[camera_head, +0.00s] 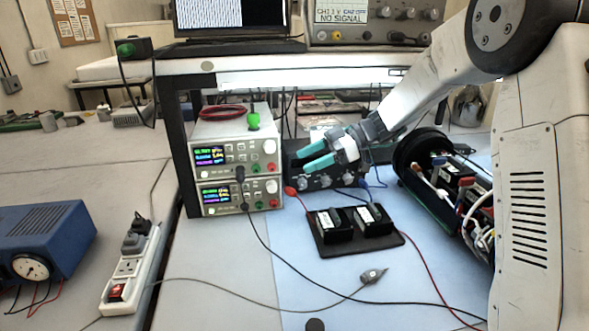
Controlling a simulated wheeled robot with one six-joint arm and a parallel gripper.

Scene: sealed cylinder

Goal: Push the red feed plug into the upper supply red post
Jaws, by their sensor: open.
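The upper supply (228,150) is a light grey unit with a lit display, stacked on the lower supply (215,197). Its red post (271,167) shows at the right of its front panel, with a green post beside it. A red plug (290,191) with a red lead shows just right of the lower supply, apart from the upper red post. I cannot tell what it rests on. My gripper (304,156) has teal fingers, spread apart, pointing left toward the upper supply. No object shows between them.
Black plugs (240,174) with a black cable sit at the supplies' fronts. A black tray (332,250) with two black modules lies on the blue mat. A dark box is behind my gripper. A shelf hangs above.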

